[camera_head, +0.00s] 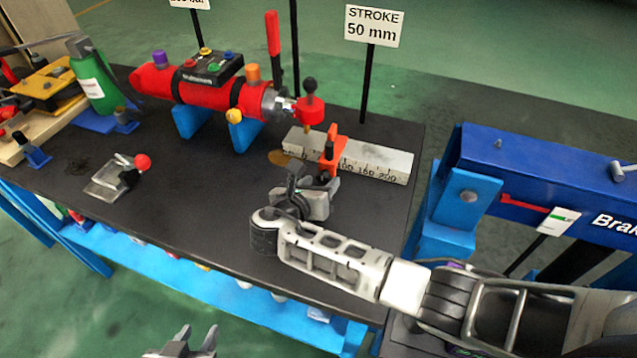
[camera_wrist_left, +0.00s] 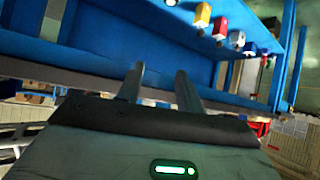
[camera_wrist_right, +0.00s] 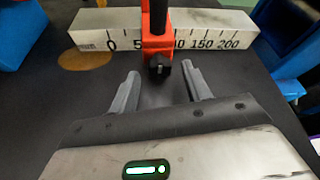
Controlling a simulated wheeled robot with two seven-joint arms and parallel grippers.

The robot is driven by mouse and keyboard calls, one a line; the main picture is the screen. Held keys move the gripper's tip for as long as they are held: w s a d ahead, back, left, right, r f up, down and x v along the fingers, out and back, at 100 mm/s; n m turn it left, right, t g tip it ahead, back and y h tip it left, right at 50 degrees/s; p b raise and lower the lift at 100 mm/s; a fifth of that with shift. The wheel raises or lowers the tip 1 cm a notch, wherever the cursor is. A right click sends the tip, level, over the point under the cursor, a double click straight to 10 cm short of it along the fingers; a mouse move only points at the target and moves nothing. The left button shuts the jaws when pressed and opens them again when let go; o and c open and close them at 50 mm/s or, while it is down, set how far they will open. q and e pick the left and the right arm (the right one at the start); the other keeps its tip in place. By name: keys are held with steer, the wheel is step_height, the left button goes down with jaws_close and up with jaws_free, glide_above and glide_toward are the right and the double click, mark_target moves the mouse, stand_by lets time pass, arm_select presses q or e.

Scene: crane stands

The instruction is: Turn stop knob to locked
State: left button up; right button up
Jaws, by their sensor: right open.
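The stop is an orange bracket (camera_head: 333,150) set across a white ruler block (camera_head: 397,166) on the black bench. Its black knob (camera_wrist_right: 160,66) faces my right gripper in the right wrist view. The knob's locked or unlocked marking cannot be read. My right gripper (camera_wrist_right: 161,80) is open and empty, its fingers spread to either side of the knob's line and a little short of it. In the head view my right gripper (camera_head: 312,184) hides part of the stop's lower end. My left gripper (camera_head: 197,338) is open and empty, low in front of the bench.
A red cylinder (camera_head: 205,92) on blue supports lies behind, its rod end near the ruler. A small clamp with a red ball (camera_head: 141,161) stands at left. A blue press frame (camera_head: 540,170) stands close at right. The bench (camera_head: 200,200) is clear at front left.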

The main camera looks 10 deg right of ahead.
steer(key=c, duration=1)
steer(key=shift+r, duration=0.1)
steer(key=shift+r+m+t+y+p, duration=0.15)
steer(key=shift+m+t+y+p, duration=0.45)
steer(key=shift+p, duration=0.5)
steer(key=shift+s+d+m+t+y+p, duration=0.15)
steer(key=shift+m+y, duration=0.25)
steer(key=shift+m, duration=0.45)
steer(key=shift+w+d+m+t+y+p, duration=0.15)
steer(key=shift+m+t+y, duration=0.2)
steer(key=shift+m, duration=0.5)
steer(key=shift+s+a, duration=0.1)
